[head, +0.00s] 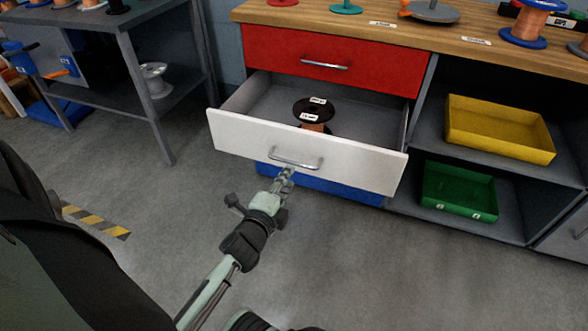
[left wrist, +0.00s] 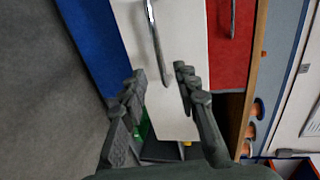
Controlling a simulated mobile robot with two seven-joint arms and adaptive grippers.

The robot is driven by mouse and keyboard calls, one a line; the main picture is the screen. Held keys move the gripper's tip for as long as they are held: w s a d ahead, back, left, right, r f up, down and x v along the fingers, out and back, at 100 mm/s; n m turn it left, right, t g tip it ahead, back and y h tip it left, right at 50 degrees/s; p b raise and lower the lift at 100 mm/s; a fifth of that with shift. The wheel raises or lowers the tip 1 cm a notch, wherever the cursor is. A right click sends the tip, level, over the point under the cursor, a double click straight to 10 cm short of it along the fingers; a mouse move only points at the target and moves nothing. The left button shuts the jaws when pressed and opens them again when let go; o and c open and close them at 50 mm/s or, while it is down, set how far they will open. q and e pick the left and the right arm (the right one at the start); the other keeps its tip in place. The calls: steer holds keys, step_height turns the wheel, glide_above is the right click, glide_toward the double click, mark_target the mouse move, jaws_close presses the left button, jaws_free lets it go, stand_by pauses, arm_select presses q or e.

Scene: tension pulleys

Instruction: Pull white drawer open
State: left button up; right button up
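The white drawer (head: 300,152) is pulled out of the cabinet, with its inside visible in the head view. Its metal handle (head: 296,160) is on the front face. A dark spool (head: 314,110) with a copper-coloured core stands inside. My left gripper (head: 286,174) is just in front of the handle. In the left wrist view, the fingers of the left gripper (left wrist: 160,77) are spread, with gaps between them and the handle (left wrist: 156,42). The handle's end lies between the fingertips, and I cannot tell if they touch it. My right gripper is not in view.
A shut red drawer (head: 330,62) is above and a blue drawer (head: 335,186) below. Yellow (head: 498,130) and green (head: 458,190) bins sit on shelves to the right. A grey table (head: 105,85) stands at left. The floor in front is clear.

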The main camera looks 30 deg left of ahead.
arm_select(q)
steer(key=v, duration=0.3)
steer(key=shift+s+r, duration=0.15)
steer(key=shift+s, duration=0.2)
steer(key=s+d+f+n+g+h+p, duration=0.1)
steer(key=s+d+f+n+g+p, duration=0.1)
steer(key=s+f+n+g, duration=0.3)
steer(key=s+d+f+n+g+h+p, duration=0.1)
steer(key=s+d+f+n+g+p, duration=0.1)
steer(key=s+n+g, duration=0.5)
step_height(320, 180, down, 3)
steer(key=s+n+p, duration=0.1)
steer(key=s, duration=0.2)
steer(key=shift+d+n+p, duration=0.3)
steer(key=shift+d+p, duration=0.05)
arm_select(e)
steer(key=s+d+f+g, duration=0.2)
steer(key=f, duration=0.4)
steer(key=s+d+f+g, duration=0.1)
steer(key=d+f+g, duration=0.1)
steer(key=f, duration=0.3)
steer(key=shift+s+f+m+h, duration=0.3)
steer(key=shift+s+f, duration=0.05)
